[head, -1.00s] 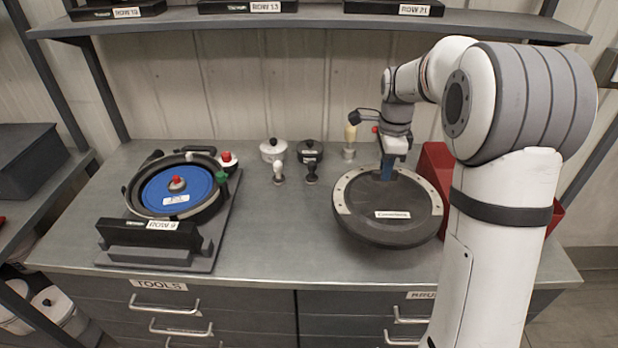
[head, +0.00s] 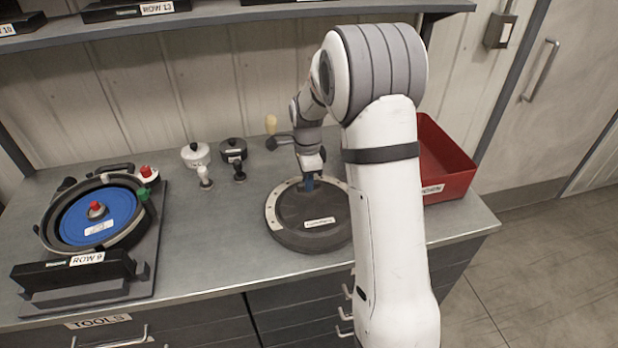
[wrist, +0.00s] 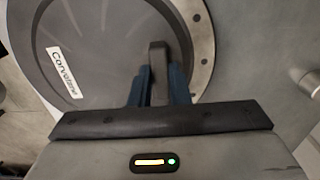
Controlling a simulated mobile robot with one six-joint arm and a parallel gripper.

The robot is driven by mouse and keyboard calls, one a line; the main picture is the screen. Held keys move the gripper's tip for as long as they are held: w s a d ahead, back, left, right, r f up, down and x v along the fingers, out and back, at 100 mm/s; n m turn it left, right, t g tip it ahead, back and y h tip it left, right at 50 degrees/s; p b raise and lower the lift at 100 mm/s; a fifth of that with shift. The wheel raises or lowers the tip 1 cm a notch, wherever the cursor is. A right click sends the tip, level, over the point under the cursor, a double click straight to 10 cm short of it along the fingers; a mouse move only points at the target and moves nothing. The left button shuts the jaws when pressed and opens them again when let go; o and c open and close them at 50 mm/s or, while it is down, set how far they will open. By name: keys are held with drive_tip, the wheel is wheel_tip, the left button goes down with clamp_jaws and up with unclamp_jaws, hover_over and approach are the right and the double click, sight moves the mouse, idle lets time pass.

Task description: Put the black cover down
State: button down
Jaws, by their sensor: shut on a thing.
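The black cover (head: 298,235) is a round dark disc with a pale, holed rim band and a white label. It is over the right part of the bench top, low at the bench surface. I cannot tell whether its underside touches the bench. My gripper (head: 308,184) points down at the cover's far part. In the wrist view the cover (wrist: 105,65) fills the upper left, and my gripper's blue fingers (wrist: 159,82) are shut on its upright grey handle. My arm hides the cover's right edge in the head view.
The seed meter with a blue disc (head: 97,216) stands at left on the bench (head: 215,240). A red bin (head: 445,165) is at right. Bare bench lies between meter and cover.

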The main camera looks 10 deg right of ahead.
drive_tip(key=shift+f, duration=0.25)
drive_tip(key=c, duration=1.4)
unclamp_jaws()
drive_tip(key=shift+r, duration=0.1)
drive_tip(key=shift+o, duration=0.2)
wheel_tip(320, 180, up, 11)
drive_tip(key=b, duration=0.1)
drive_tip(key=s+r+n+t, duration=0.1)
drive_tip(key=s+r+n, duration=0.25)
drive_tip(key=s, duration=0.35)
drive_tip(key=s+r+n, duration=0.2)
drive_tip(key=s+n, duration=0.3)
drive_tip(key=s, duration=0.1)
drive_tip(key=s+f+n+t, duration=0.2)
drive_tip(key=s+n, duration=0.7)
drive_tip(key=s, duration=0.6)
drive_tip(key=shift+s+a+f, duration=0.15)
drive_tip(key=shift+a+f, duration=0.05)
drive_tip(key=shift+f, duration=0.05)
drive_tip(key=shift+n, duration=0.25)
